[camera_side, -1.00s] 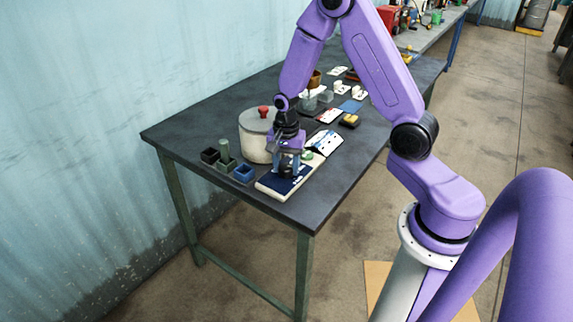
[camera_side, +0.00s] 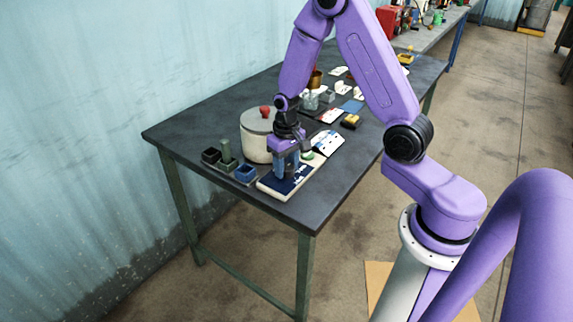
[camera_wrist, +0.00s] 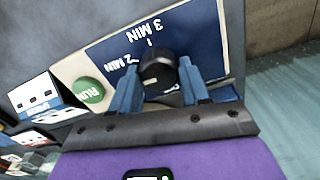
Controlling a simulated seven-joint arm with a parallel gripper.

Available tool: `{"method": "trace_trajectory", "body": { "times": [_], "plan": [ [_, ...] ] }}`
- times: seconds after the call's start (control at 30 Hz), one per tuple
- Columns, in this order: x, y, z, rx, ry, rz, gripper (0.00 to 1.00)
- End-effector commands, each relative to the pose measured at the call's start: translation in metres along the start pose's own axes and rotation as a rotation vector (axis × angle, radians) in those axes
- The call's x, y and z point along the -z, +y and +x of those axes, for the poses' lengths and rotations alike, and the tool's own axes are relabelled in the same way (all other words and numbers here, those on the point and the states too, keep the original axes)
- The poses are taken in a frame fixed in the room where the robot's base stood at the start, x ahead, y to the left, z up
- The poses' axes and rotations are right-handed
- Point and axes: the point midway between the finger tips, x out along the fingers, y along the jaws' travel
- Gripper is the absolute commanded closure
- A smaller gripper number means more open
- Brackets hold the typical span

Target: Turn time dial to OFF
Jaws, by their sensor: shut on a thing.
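The time dial (camera_wrist: 158,70) is a black round knob on a dark blue panel (camera_wrist: 112,45) with the white labels "2 MIN" and "3 MIN" showing in the wrist view. Another label beside the dial is partly hidden by the dial and fingers. My gripper (camera_wrist: 162,88) points down at the panel and is shut on the dial, with one blue finger on each side. In the side view my gripper (camera_side: 287,166) is over the blue-faced control box (camera_side: 272,191), and the dial is hidden behind the fingers. Which label the dial points at I cannot tell.
A green RUN button (camera_wrist: 88,93) sits beside the panel. A cream pot (camera_side: 253,141) with a red knob stands close behind my gripper.

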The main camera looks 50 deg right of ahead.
Motion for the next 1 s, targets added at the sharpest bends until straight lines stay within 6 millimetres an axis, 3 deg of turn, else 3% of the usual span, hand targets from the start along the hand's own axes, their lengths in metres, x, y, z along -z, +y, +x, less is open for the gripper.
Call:
{"method": "trace_trajectory", "body": {
  "times": [1.0],
  "plan": [
    [-0.001,-0.0031,-0.0009,-0.001,0.002,-0.967,0.85]
  ]
}}
